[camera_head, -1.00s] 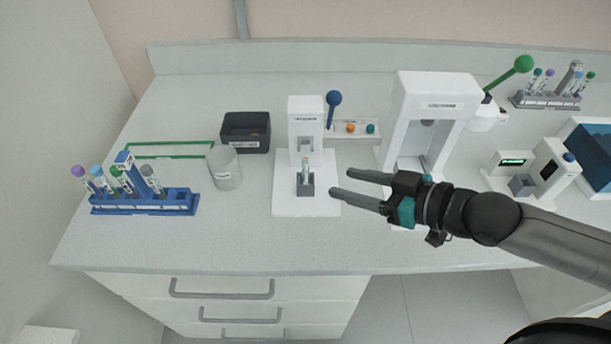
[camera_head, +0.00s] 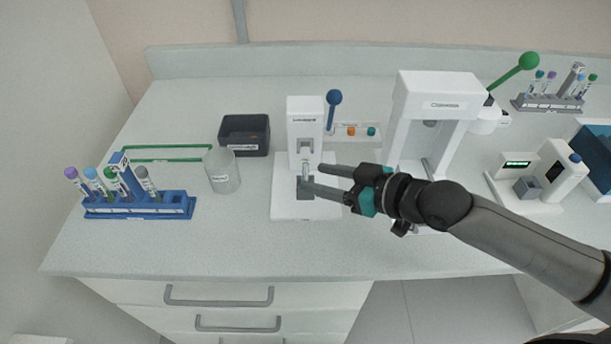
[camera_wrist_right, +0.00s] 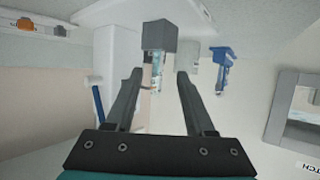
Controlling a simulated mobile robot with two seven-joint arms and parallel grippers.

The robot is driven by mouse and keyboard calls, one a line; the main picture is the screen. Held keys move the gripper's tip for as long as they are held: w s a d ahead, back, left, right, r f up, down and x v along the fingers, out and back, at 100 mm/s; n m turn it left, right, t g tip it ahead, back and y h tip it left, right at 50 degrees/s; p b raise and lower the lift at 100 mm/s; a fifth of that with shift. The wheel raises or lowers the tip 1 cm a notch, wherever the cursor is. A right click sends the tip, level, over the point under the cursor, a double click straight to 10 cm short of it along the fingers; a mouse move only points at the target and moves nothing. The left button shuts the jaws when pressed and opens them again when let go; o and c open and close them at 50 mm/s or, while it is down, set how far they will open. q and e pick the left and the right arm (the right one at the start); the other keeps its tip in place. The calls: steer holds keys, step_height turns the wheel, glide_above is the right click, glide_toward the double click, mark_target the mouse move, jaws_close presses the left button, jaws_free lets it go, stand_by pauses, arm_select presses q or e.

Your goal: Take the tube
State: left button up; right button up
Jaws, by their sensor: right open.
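A small clear tube (camera_head: 305,170) stands in a grey holder (camera_head: 305,191) on the base of a small white machine (camera_head: 305,120) with a blue-knobbed lever. My right gripper (camera_head: 311,177) is open, its fingertips at the tube from the right. In the right wrist view the tube (camera_wrist_right: 156,70) shows between the two open fingers (camera_wrist_right: 158,76), below the grey holder block (camera_wrist_right: 160,36). I cannot tell whether a finger touches it. My left gripper is not in view.
A blue rack (camera_head: 140,205) with several capped tubes stands at the left. A white cup (camera_head: 222,172) and a black bin (camera_head: 245,134) stand left of the machine. A larger white machine (camera_head: 436,104) with a green-knobbed lever stands on the right. The front counter left of the machine is clear.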

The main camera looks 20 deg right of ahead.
mark_target(306, 173)
steer(key=shift+b+x, duration=0.45)
steer(key=shift+x, duration=1.8)
steer(key=shift+w+d, duration=0.1)
steer(key=shift+w, duration=0.05)
jaws_close()
